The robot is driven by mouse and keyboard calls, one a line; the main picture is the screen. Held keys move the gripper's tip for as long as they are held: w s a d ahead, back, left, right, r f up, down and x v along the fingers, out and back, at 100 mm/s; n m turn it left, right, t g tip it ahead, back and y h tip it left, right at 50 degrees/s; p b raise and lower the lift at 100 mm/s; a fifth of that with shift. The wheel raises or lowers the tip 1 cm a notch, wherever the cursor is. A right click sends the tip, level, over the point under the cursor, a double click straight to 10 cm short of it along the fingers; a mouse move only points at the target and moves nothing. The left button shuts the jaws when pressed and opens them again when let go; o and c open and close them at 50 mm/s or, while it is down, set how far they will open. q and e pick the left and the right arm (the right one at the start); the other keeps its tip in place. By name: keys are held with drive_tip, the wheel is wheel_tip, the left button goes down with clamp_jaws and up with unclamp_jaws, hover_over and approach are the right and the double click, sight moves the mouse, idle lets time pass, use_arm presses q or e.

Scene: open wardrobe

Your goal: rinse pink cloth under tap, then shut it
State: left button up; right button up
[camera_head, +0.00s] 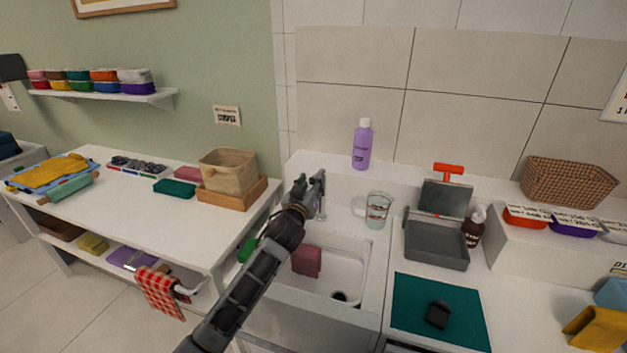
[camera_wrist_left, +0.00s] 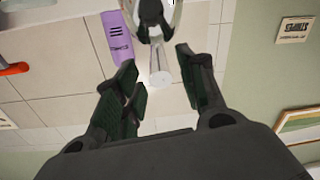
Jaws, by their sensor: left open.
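A dark pink cloth (camera_head: 306,261) hangs or lies against the inside of the white sink (camera_head: 345,262), left of the drain. The metal tap (camera_head: 322,208) stands at the sink's back edge, partly hidden by my left gripper (camera_head: 311,181). That gripper is open, with its fingers at the top of the tap. In the left wrist view the tap (camera_wrist_left: 159,62) shows just beyond and between the parted fingers (camera_wrist_left: 157,82); I cannot tell whether they touch it. I cannot make out running water. My right gripper is not in view.
A purple bottle (camera_head: 362,145) stands behind the sink, and a clear measuring cup (camera_head: 377,210) stands right of the tap. A grey tray (camera_head: 436,245) and dark brown bottle (camera_head: 474,227) are farther right. A teal mat (camera_head: 415,296) bears a black object (camera_head: 438,314).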

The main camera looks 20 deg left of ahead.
use_arm(q)
drive_tip(key=shift+w, duration=1.3)
clamp_jaws()
